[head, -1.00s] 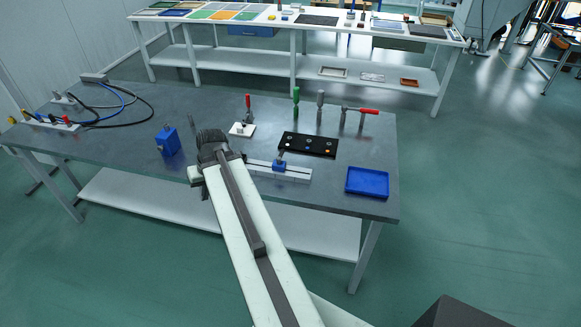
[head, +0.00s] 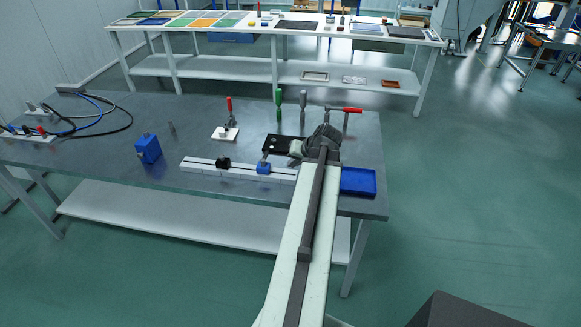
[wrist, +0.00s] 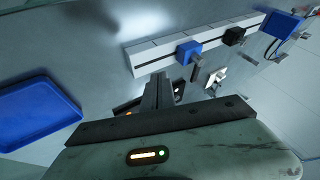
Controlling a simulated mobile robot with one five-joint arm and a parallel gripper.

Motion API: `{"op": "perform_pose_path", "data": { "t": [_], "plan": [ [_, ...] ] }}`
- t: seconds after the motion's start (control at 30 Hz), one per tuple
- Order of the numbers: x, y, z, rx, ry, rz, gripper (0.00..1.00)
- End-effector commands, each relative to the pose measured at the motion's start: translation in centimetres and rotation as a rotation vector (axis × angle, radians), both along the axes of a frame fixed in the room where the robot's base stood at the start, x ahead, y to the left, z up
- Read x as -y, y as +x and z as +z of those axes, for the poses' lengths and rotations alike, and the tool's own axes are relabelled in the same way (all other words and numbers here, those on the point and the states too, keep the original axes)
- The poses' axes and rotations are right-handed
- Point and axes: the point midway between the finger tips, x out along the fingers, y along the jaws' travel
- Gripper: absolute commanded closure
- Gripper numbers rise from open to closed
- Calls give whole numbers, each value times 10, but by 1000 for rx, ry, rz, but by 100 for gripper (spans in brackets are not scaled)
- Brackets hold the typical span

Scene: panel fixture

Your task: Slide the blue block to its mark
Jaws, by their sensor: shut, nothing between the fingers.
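The blue block (head: 263,168) sits on a white rail (head: 195,165) near the front of the grey bench, right of a black block (head: 223,163). In the wrist view the blue block (wrist: 188,52) has a metal post on its side, and the black block (wrist: 234,36) is farther along the slotted rail (wrist: 150,55). Thin cross lines show on the rail; I cannot tell which is the mark. My gripper (wrist: 158,88) is shut and empty, apart from the blue block. In the head view my arm covers the fingertips and the rail's right end.
A blue tray (head: 358,182) lies right of my arm. A black panel (head: 277,144) is partly hidden behind my wrist. A red-handled clamp (head: 228,120), a green-handled tool (head: 279,103) and a blue box (head: 148,149) stand on the bench. Cables lie at the left.

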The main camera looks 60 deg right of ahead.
Motion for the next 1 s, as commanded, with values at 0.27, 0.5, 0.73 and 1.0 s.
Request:
{"op": "perform_pose_path", "data": {
  "t": [0.27, 0.5, 0.73, 1.0],
  "plan": [
    [15, 36, -60, 0, -1, 3, 100],
    [4, 69, -53, -1, -1, 4, 100],
    [2, 76, -53, -1, 0, 1, 100],
    [1, 79, -53, 0, -1, 3, 100]
  ]
}}
